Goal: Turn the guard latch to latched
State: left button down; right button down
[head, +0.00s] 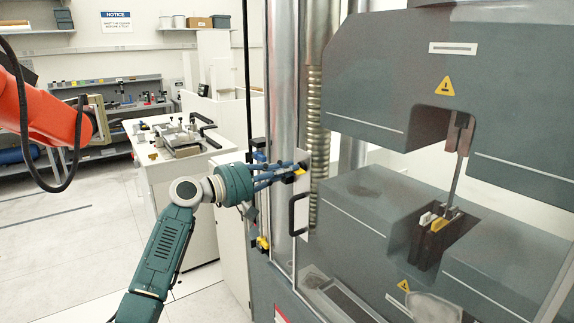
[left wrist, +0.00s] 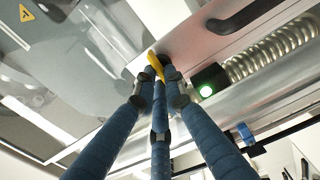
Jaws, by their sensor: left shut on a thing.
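The guard latch is a small yellow lever (head: 301,171) on a dark mount at the edge of the clear guard door, above its black handle (head: 298,213). In the left wrist view the yellow lever (left wrist: 154,65) sits on a dark round hub, tilted in the picture. My left gripper (head: 285,173) reaches it from the left with its blue fingers. In the left wrist view the fingertips (left wrist: 160,78) are closed on the lever and hide part of it. I cannot tell the latch's setting. My right gripper is out of view.
The grey testing machine (head: 390,70) stands at the right, with a specimen (head: 455,175) between its heads. A black box with a green light (left wrist: 207,88) is near the latch. An orange arm (head: 45,115) enters at the left. A white bench (head: 165,165) stands behind.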

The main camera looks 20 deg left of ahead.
pick_arm(q)
jog(key=shift+a+n+p, duration=0.1)
jog(key=shift+n+p, duration=0.2)
jog(key=shift+n, duration=0.4)
jog(key=c, duration=1.8)
grip_release()
jog(key=v, duration=1.2)
jog(key=shift+a, duration=0.1)
jog(key=shift+w, duration=0.1)
